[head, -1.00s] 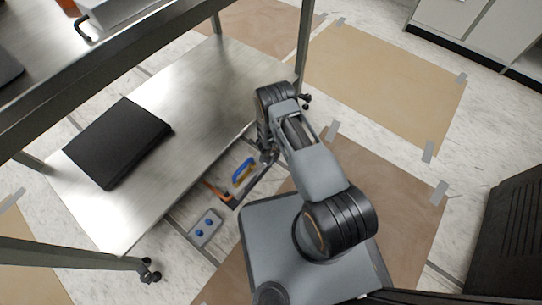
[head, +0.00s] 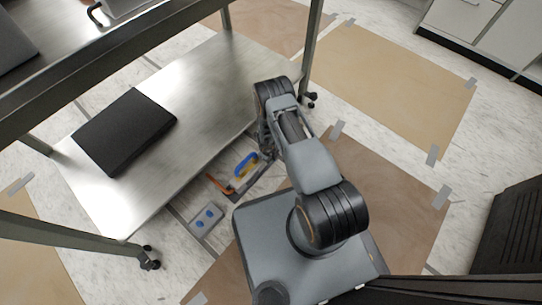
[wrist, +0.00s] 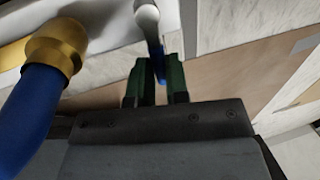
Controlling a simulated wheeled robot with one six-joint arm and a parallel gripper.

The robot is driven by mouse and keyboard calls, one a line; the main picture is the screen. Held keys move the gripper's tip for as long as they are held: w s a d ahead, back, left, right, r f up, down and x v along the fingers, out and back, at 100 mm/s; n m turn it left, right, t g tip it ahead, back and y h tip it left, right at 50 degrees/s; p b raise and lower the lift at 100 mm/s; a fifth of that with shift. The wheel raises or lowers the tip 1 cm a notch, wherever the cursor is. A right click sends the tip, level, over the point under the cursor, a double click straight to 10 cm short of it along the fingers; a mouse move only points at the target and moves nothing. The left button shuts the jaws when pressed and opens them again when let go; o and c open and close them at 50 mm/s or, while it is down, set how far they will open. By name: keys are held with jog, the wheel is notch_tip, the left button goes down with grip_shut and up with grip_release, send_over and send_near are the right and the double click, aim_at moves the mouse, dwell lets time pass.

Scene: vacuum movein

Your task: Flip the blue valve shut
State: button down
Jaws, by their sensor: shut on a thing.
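My gripper (wrist: 155,82) has two green fingers, shut on a narrow blue piece (wrist: 160,92), seemingly the blue valve's lever. A pale rod with a rounded end (wrist: 147,18) rises just beyond the fingertips, in line with the blue piece. A thick blue hose (wrist: 32,105) with a brass fitting (wrist: 55,46) lies to the left, apart from the fingers. In the head view, a blue curved part (head: 245,164) shows low beside the cart, left of my arm's end. My fingertips and the valve itself are hidden there behind the arm.
A metal cart's lower shelf (head: 190,105) with a black flat case (head: 124,132) is beside my arm. An orange-edged dark bracket (head: 232,190) and a grey plate with two blue knobs (head: 206,221) lie low near my base. Taped brown sheets (head: 388,85) cover open floor at right.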

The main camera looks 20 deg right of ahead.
jog(key=c, duration=1.1)
grip_release()
notch_tip(320, 180, up, 14)
jog(key=s+a+p, duration=0.1)
jog(key=a+p, duration=0.1)
jog(key=p, duration=0.4)
jog(key=shift+s+a+f, duration=0.15)
jog(key=shift+a+f, duration=0.05)
